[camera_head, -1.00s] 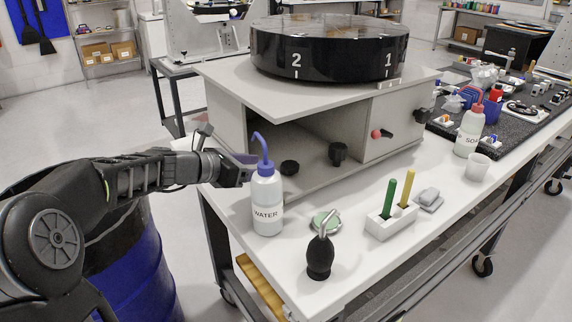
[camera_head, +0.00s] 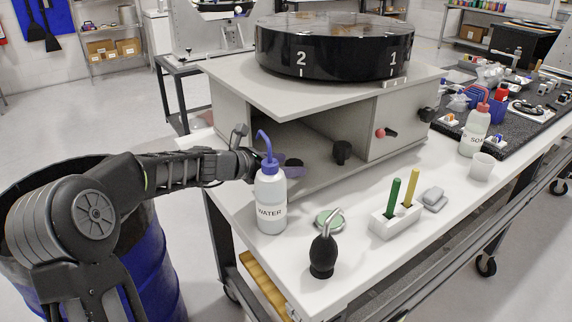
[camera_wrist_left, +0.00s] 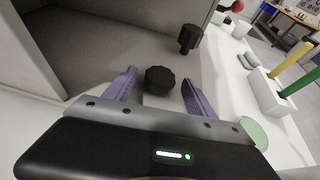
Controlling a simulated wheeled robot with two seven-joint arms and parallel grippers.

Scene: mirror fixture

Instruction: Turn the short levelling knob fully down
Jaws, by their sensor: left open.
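The short levelling knob (camera_wrist_left: 160,79) is a low black fluted knob in the open bay of the grey fixture (camera_head: 232,118). A taller black knob (camera_wrist_left: 189,38) stands farther back; in the head view it is right of my gripper (camera_head: 342,151). My left gripper (camera_wrist_left: 158,84) is open, with purple fingers on either side of the short knob, tips near it; I cannot tell whether they touch it. In the head view my left gripper (camera_head: 284,167) reaches in behind the water bottle (camera_head: 270,207), and the short knob is mostly hidden. My right gripper is not in view.
The water bottle stands close in front of my left wrist. A black blower (camera_head: 322,258), a green-topped tin (camera_head: 329,219) and a white block (camera_head: 396,220) with green and yellow sticks stand on the white table. The fixture's top plate (camera_head: 235,75) overhangs the bay.

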